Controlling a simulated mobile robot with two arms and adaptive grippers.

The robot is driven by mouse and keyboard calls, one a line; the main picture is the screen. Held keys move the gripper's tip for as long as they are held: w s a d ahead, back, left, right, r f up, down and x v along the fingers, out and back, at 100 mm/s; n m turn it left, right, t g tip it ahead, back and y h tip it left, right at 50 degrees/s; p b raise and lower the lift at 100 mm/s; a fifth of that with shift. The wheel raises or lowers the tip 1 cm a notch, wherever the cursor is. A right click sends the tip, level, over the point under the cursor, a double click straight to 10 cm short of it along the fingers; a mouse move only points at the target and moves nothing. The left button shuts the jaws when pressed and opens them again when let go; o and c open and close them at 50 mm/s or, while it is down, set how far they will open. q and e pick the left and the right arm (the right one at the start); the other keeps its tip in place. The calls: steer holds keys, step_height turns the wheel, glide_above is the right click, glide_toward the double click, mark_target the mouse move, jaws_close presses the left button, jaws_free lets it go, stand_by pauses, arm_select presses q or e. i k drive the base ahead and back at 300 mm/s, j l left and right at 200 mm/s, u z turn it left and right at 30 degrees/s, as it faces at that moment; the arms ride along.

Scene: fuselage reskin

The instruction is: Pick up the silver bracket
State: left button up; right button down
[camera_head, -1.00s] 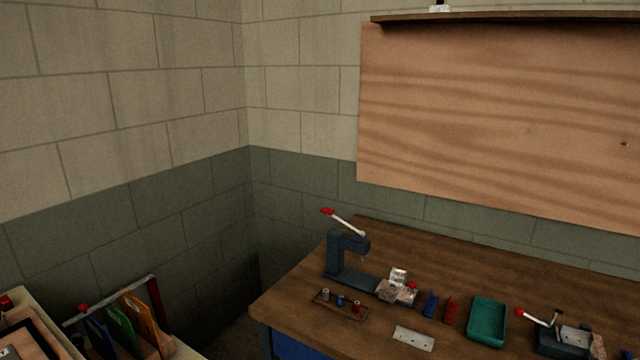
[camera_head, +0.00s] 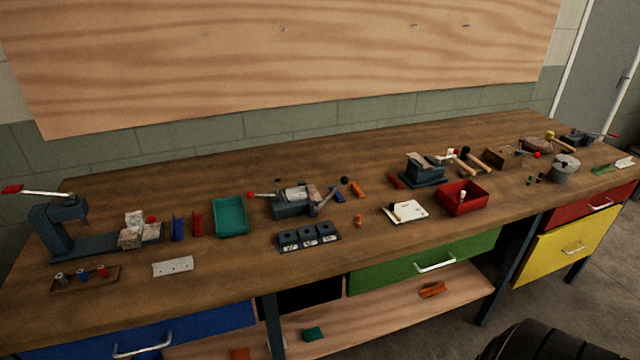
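A pale silver flat plate with small holes (camera_head: 172,267) lies near the front left edge of the wooden workbench (camera_head: 200,300). A small silver-white block-like piece (camera_head: 134,218) sits by the base of the blue-grey lever press (camera_head: 60,228), at the bench's left end. I cannot tell from this distance which of these is the silver bracket. Neither of my grippers is in view.
A teal tray (camera_head: 230,233), a vise (camera_head: 292,206), a black three-part block (camera_head: 309,238) and a red bin (camera_head: 463,212) stand on the bench. Blue (camera_head: 178,229) and red (camera_head: 197,224) pieces stand by the press. A dark ribbed shape (camera_head: 550,343) fills the bottom right.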

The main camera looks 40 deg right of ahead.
mark_target(300, 191)
steer(key=z, duration=1.1)
steer(key=i, duration=0.1)
